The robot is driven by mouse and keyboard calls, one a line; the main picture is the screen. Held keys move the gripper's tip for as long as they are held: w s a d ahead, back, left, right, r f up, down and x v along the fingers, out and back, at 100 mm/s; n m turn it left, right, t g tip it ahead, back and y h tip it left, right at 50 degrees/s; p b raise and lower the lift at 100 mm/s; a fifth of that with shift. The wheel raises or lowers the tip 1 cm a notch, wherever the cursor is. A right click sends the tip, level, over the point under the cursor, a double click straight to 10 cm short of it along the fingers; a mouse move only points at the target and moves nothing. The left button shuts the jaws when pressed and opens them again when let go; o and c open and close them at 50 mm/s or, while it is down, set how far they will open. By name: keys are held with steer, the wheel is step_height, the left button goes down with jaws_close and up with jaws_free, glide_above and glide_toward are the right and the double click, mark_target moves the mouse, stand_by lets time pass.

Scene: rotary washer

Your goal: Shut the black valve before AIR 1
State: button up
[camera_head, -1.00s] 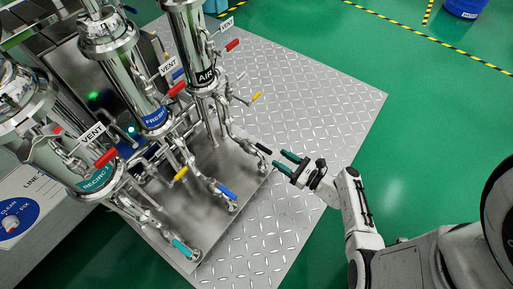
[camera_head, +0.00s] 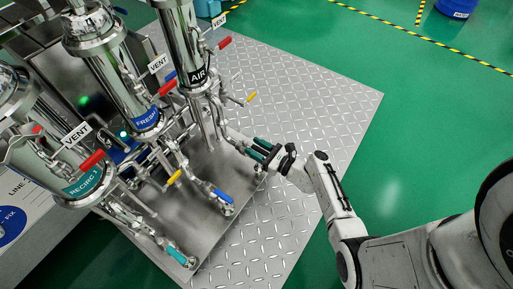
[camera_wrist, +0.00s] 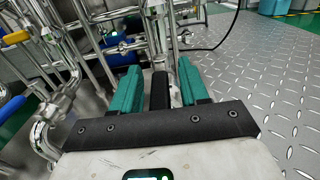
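The black valve handle (camera_wrist: 159,92) stands between the two teal fingers in the wrist view, with a gap on each side. My gripper (camera_wrist: 158,88) is open around it. In the head view my gripper (camera_head: 258,148) is at the lower end of the pipe below the AIR column (camera_head: 198,75). There the fingers mostly hide the black handle.
A blue handle (camera_head: 222,195), a teal handle (camera_head: 177,255) and yellow handles (camera_head: 174,177) sit on neighbouring pipes. FRESH (camera_head: 146,120) and RECIRC (camera_head: 84,183) columns stand to the left. The metal floor plate (camera_head: 310,110) is clear to the right.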

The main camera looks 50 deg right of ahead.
jaws_close()
stand_by(0.3)
